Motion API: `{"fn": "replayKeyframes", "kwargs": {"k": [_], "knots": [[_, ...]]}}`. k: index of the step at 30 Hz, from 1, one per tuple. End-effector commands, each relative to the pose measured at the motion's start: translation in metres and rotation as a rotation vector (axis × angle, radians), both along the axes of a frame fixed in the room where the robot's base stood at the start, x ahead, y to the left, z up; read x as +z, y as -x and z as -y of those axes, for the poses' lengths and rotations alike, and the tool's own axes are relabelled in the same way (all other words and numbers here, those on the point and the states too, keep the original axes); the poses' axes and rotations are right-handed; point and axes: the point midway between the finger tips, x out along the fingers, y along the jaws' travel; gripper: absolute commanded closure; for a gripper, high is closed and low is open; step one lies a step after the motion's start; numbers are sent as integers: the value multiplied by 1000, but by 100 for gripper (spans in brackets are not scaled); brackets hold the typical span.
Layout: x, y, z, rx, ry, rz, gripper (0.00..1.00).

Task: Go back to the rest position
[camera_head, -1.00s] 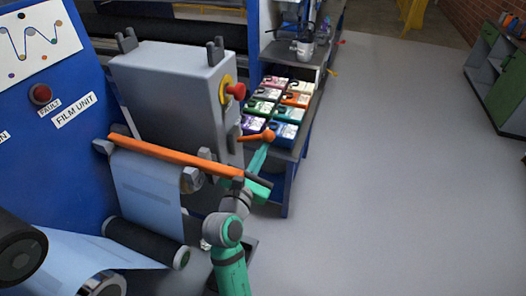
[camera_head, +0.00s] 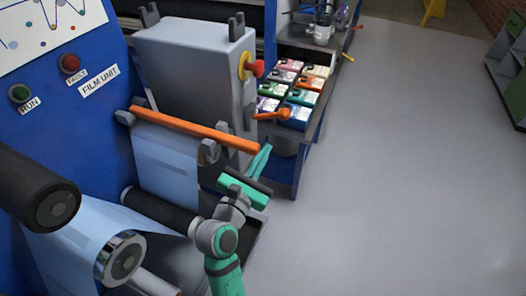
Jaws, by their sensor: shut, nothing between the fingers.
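My gripper (camera_head: 262,158) is at the end of my green and grey arm, in the lower middle of the head view. Its green fingers point up and away, and they look shut with nothing between them. It is in front of the grey machine box (camera_head: 190,85), near its lower right edge. The orange bar (camera_head: 195,131) lies in dark holders just to the upper left of my gripper. From this angle I cannot tell the gap between the gripper and the box.
Blue film (camera_head: 165,168) runs down to a dark roller (camera_head: 160,210) left of my arm. An orange-knobbed lever (camera_head: 284,114) sticks out from the box. A bench with coloured boxes (camera_head: 292,90) stands behind. The grey floor (camera_head: 400,180) to the right is clear.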

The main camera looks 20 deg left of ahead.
Motion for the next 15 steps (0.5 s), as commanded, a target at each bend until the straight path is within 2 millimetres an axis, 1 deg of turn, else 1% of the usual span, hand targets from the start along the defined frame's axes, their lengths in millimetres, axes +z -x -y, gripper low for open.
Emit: {"fn": "replayKeyframes", "kwargs": {"k": [10,13,15], "knots": [[-2,1,-1,4,-7,-2,100],[-15,5,1,20,-56,-15,100],[-31,11,4,38,-130,-28,100]]}}
